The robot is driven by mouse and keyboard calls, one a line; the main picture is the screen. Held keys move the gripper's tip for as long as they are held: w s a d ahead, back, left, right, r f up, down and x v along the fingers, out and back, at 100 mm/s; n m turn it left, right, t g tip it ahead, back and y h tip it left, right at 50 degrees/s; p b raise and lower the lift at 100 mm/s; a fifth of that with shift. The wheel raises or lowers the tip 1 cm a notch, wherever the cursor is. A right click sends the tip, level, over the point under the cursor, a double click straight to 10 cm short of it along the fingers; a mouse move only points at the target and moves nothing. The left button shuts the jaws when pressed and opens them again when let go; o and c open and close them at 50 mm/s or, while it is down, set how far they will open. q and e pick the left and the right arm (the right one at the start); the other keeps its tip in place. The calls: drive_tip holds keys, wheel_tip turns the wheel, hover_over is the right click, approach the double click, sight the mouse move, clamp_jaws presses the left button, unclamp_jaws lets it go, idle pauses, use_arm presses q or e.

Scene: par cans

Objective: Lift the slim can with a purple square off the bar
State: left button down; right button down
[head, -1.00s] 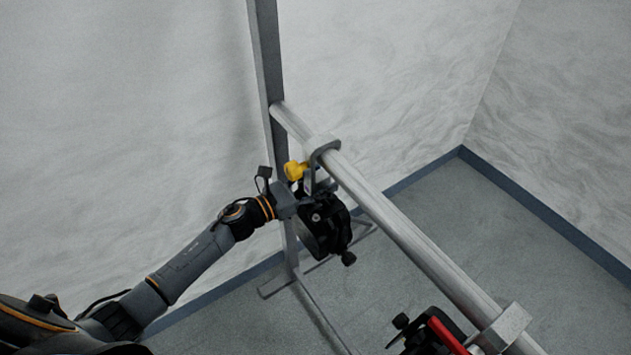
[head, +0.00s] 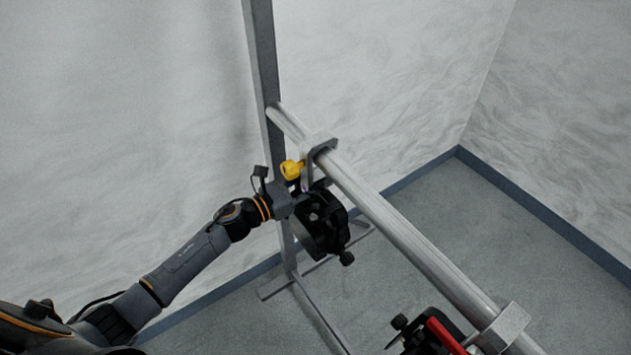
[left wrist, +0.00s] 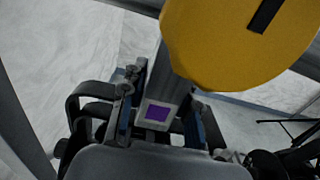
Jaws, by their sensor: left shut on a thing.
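The slim black can (head: 322,228) hangs under the round bar (head: 395,225), near the upright post. Its grey hook clamp (head: 320,148) still goes over the bar, and a yellow knob (head: 292,170) sticks out on the left. In the left wrist view a purple square (left wrist: 157,113) in a pale frame is on the grey clamp stem, with the yellow knob (left wrist: 235,45) large in front. My left gripper (head: 298,196) is shut on the clamp stem, one finger at each side. Most of the can is hidden in the wrist view. My right gripper is not in view.
A second can (head: 425,335) with a red part hangs farther along the bar at lower right, under its own clamp (head: 503,325). The grey post (head: 262,60) stands close behind my left gripper. Pale walls surround it; the floor right of the bar is clear.

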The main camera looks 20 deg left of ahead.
sight(316, 174)
use_arm(q)
wheel_tip(316, 174, up, 4)
drive_tip(key=shift+f, duration=0.25)
drive_tip(key=b+v, duration=0.6)
drive_tip(key=v, duration=1.2)
drive_tip(key=shift+f, duration=0.15)
